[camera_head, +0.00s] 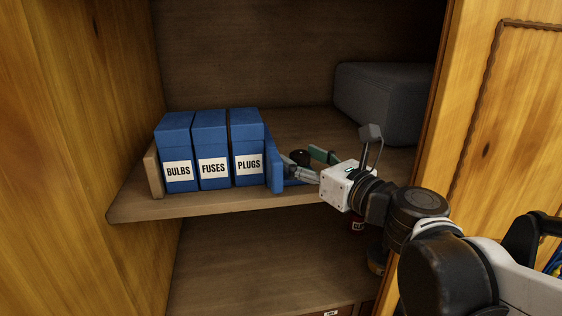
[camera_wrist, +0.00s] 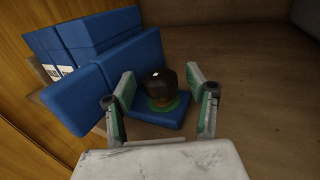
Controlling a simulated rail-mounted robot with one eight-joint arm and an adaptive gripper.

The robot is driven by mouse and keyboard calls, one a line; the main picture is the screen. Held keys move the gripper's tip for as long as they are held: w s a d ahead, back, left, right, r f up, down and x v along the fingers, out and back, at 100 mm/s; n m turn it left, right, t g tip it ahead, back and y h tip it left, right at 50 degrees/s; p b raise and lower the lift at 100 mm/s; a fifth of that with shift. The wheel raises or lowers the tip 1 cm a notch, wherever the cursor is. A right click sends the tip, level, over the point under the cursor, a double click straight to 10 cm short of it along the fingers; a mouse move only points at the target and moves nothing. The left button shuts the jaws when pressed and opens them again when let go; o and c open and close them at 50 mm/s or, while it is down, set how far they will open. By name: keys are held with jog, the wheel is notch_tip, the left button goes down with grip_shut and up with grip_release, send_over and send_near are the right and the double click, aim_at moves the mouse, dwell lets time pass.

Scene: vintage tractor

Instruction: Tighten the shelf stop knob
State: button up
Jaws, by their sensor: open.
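The shelf stop is a blue L-shaped piece (camera_head: 274,165) standing against the right side of the box labelled PLUGS. Its upright plate and flat foot (camera_wrist: 150,128) show in the wrist view. A dark round knob (camera_wrist: 161,85) sits on the foot, with a green ring under it; in the head view the knob (camera_head: 299,157) is partly hidden behind my gripper. My gripper (camera_wrist: 166,98) is open, with one green-padded finger on each side of the knob and a visible gap on the right. It also shows in the head view (camera_head: 312,164). Whether the left finger touches the knob, I cannot tell.
Three blue boxes labelled BULBS (camera_head: 178,152), FUSES (camera_head: 212,150) and PLUGS (camera_head: 247,148) stand in a row on the wooden shelf (camera_head: 215,204), beside a wooden end block (camera_head: 153,171). A grey case (camera_head: 385,98) stands at the back right. Cabinet walls flank the shelf.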

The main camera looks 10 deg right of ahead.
jog(key=v, duration=1.1)
jog(key=shift+s, duration=0.35)
jog(key=shift+d, duration=0.15)
jog(key=s+a+f+n+g+h+b, duration=0.1)
jog(key=a+f+n+g+b, duration=0.15)
jog(key=f+n, duration=0.5)
jog(key=s+a+f+n+g+h+b, duration=0.1)
jog(key=a+f+n+g+b, duration=0.1)
jog(key=f+n+g, duration=0.35)
jog(key=s+d+f+n+h+b, duration=0.1)
jog(key=d+f+n+h+b, duration=0.1)
jog(key=f+n, duration=0.4)
jog(key=s+d+f+n+g+h+b, duration=0.1)
jog(key=d+f+n+h+b, duration=0.1)
jog(key=f+n, duration=0.5)
jog(key=n+h+b, duration=0.1)
jog(key=n, duration=0.4)
jog(key=shift+d+f+h, duration=0.2)
jog(key=shift+h, duration=0.1)
dwell(0.5)
